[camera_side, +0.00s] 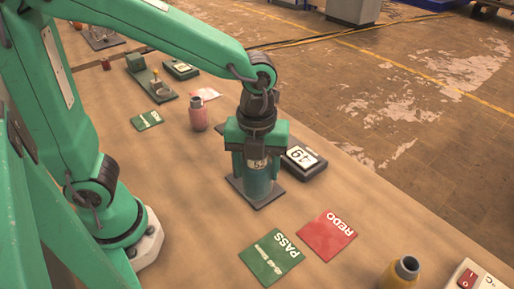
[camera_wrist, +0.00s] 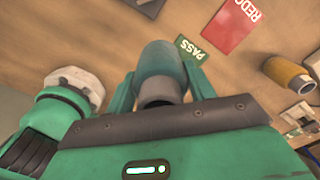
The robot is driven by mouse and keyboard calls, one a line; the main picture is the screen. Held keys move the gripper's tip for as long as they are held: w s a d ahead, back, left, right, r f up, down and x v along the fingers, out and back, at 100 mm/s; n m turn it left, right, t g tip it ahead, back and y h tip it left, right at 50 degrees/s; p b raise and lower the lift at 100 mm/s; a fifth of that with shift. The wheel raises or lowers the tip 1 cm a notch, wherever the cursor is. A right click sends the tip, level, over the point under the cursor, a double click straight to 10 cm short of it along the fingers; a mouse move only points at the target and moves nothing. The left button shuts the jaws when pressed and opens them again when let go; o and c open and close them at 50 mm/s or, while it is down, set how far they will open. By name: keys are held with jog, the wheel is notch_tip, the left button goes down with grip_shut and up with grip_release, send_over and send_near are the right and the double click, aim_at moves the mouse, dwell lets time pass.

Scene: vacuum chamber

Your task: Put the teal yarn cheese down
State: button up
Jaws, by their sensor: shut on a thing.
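My gripper (camera_side: 257,150) points down and is shut on the teal yarn cheese (camera_side: 260,184), an upright cylinder with a white number label near its top. The cheese also shows between the fingers in the wrist view (camera_wrist: 160,64), where its grey hollow core faces the camera. In the side view its lower end is over a dark grey square plate (camera_side: 272,196); I cannot tell whether it touches. A green PASS card (camera_side: 272,258) and a red REDO card (camera_side: 327,235) lie flat in front of the plate, and both show in the wrist view.
A dark display unit (camera_side: 304,160) stands right of the plate. A yellow-brown yarn cheese (camera_side: 400,273) and a switch box (camera_side: 472,277) are at front right.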

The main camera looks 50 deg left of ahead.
dwell(0.3)
jog(key=shift+s+d+f+n, duration=0.1)
jog(key=shift+d+f+n, duration=0.05)
jog(key=shift+d, duration=0.25)
jog(key=shift+s+d+f+n, duration=0.1)
jog(key=shift+d+f+n, duration=0.05)
jog(key=shift+d, duration=0.25)
jog(key=s+d+f+n, duration=0.3)
jog(key=d+n, duration=0.1)
jog(key=d, duration=0.3)
jog(key=shift+s+d+f, duration=0.1)
jog(key=shift+s+f, duration=0.05)
jog(key=shift+f, duration=3.65)
jog(key=shift+f, duration=0.2)
jog(key=o, duration=1.1)
jog(key=shift+r, duration=0.1)
notch_tip(320, 180, up, 12)
jog(key=shift+r, duration=0.1)
